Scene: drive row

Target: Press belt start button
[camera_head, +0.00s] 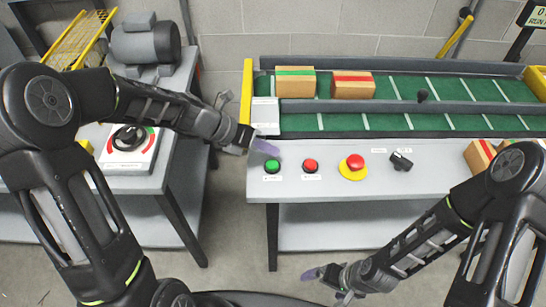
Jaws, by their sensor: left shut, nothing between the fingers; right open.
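A green button (272,166) sits at the left of the control panel (330,153) on the front of the belt table. A red button (310,166) is to its right, then a red mushroom button on a yellow base (353,167) and a black switch (401,161). The small labels are too small to read. My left gripper (264,147) is shut and empty, just above and behind the green button; I cannot tell whether they touch. My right gripper (314,273) is open and empty, low in front of the table.
The green belt (455,90) carries a box with a green stripe (295,82) and a box with a red stripe (352,85). More boxes (480,156) stand at the panel's right end. A motor (145,43) and a rotary switch (129,138) are on the left bench.

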